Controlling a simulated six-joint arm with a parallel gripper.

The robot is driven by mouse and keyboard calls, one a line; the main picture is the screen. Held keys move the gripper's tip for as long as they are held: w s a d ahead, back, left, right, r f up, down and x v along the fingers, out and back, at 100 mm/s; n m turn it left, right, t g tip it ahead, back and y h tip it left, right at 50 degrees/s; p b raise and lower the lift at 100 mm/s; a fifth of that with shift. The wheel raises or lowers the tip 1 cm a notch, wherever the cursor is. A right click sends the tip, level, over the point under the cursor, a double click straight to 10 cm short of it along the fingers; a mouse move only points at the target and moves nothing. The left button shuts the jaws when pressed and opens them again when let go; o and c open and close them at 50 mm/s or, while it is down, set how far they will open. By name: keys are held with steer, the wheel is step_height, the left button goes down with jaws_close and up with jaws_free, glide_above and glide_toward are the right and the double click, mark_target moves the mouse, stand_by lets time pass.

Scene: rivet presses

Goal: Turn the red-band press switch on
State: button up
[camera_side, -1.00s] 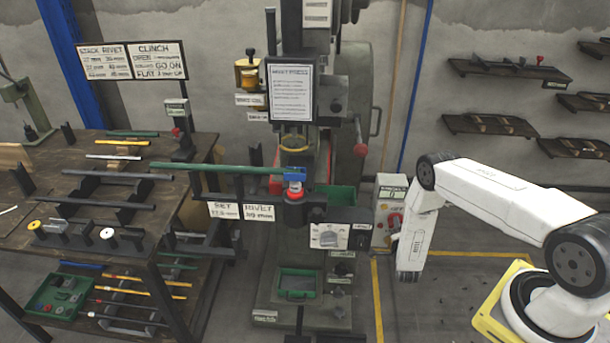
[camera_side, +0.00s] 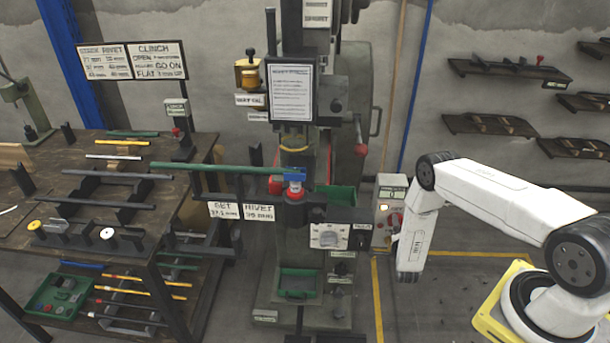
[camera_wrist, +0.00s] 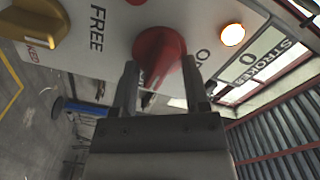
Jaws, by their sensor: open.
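The red switch knob (camera_wrist: 160,52) is in the wrist view, on a pale control panel. My gripper (camera_wrist: 160,78) is open, with one finger on each side of the knob; whether they touch it I cannot tell. A label beginning with "O" is beside the knob, partly hidden. An orange lamp (camera_wrist: 232,35) on the panel is lit. In the side view the control box (camera_side: 386,232) stands right of the press (camera_side: 293,160), with the red knob (camera_side: 396,220) on its face. My gripper's fingers are not clearly visible there.
A yellow knob (camera_wrist: 35,22) beside a "FREE" label shares the panel, near my left finger. A strokes counter (camera_wrist: 262,58) is at the right. A green bar (camera_side: 215,168) crosses to the press from the workbench (camera_side: 130,215). Floor right of the box is open.

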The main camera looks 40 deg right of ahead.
steer(key=v, duration=0.7)
steer(key=shift+s+a, duration=0.3)
steer(key=shift+w+r, duration=0.1)
steer(key=w+a+r+n+g+y, duration=0.1)
steer(key=a+r+n+g+y, duration=0.6)
steer(key=a+r+n+y, duration=0.7)
steer(key=s+a+r+n+g, duration=0.1)
steer(key=s+a+r+n, duration=0.1)
steer(key=r, duration=0.6)
steer(key=s+a+r+n+g+h, duration=0.1)
steer(key=s+a+r+n+g, duration=0.1)
steer(key=s+r+n, duration=0.3)
steer(key=a+v, duration=0.1)
steer(key=v, duration=0.2)
steer(key=shift+r, duration=0.35)
